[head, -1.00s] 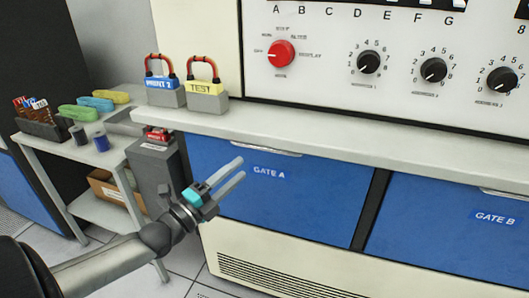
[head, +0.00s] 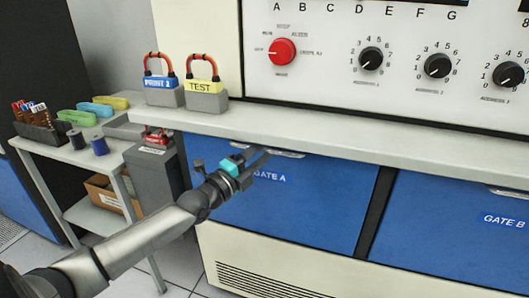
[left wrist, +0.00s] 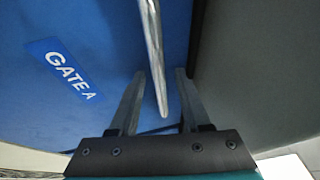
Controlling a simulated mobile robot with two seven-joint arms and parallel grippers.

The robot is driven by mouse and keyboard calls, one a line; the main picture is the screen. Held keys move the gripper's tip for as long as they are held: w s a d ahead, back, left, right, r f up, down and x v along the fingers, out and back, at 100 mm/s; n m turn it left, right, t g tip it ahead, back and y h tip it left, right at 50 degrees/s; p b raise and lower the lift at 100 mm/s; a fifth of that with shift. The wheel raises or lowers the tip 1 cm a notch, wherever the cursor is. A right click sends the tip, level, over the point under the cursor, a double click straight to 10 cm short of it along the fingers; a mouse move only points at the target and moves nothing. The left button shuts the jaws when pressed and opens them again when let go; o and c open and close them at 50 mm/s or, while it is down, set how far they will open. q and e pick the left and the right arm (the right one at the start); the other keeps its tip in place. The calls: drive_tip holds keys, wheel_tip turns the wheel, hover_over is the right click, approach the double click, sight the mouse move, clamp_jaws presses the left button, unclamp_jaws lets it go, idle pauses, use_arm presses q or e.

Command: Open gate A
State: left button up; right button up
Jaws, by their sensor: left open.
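Gate A (head: 315,205) is a blue panel under the white counter, and it looks closed. Its metal handle (head: 284,154) runs along the top edge, just below the counter. My left gripper (head: 260,155) is at the left part of the handle, with its fingers open. In the left wrist view, the handle (left wrist: 153,45) reaches down between the two fingers of the left gripper (left wrist: 160,76), with a gap on both sides. The GATE A label (left wrist: 71,75) shows at the left there. My right gripper is not in view.
The counter ledge (head: 330,142) juts out just above the handle. Gate B (head: 450,225) is to the right, past a dark divider. Two padlocks on blocks, PRINT 2 (head: 160,82) and TEST (head: 207,87), stand on the ledge. A side table (head: 40,148) is at the left.

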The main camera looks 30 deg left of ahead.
use_arm(q)
drive_tip(key=shift+w, duration=0.1)
drive_tip(key=shift+c, duration=0.2)
clamp_jaws()
idle(1.3)
